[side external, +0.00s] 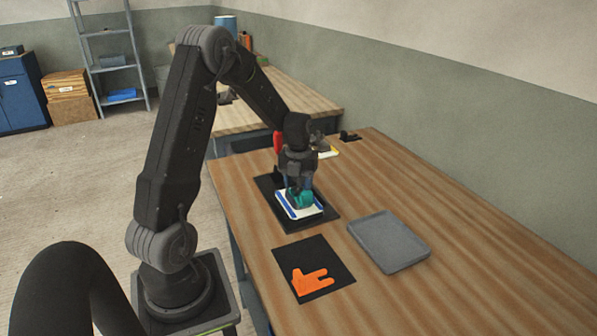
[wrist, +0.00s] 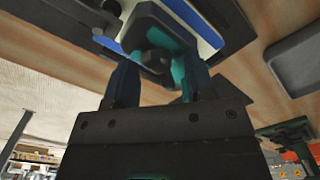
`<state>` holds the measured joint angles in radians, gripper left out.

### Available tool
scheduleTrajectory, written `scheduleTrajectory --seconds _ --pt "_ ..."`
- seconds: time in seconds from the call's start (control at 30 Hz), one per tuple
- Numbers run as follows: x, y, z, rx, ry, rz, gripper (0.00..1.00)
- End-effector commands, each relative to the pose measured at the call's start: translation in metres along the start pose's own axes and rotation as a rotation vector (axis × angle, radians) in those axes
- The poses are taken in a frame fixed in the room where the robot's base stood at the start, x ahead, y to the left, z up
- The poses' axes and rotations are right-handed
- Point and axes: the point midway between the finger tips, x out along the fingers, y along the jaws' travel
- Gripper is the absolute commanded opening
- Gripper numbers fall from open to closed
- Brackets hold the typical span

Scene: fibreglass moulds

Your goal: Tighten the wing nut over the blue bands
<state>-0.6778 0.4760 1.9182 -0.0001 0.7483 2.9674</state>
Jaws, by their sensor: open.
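A white mould with blue bands (side external: 317,212) sits on a black mat (side external: 327,224) on the wooden table. A teal part (side external: 301,199), which looks like the wing nut, is on top of it. My gripper (side external: 300,186) points down right over the teal part. In the wrist view the blue band (wrist: 193,18) and white surface show behind the fingers. My gripper (wrist: 161,75) is open, with one finger on each side of a dark and teal piece (wrist: 178,70). Its exact shape is partly hidden by the fingers, and I cannot tell whether they touch it.
A grey tray (side external: 388,241) lies to the right and an orange piece (side external: 312,279) lies on a black mat (side external: 332,254) in front. A red item (side external: 278,142) and a yellow-white item (side external: 328,152) stand behind the gripper.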

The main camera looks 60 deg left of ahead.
Motion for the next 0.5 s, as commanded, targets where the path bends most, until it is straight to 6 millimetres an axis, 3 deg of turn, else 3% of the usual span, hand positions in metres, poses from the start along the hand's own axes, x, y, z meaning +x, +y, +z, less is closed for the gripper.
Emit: scheduleTrajectory --seconds 0.17,0.5 --pt "-0.025 0.0 0.001 0.0 -0.005 -0.001 0.5" --pt "-0.1 0.0 0.001 0.0 -0.006 -0.001 0.5"
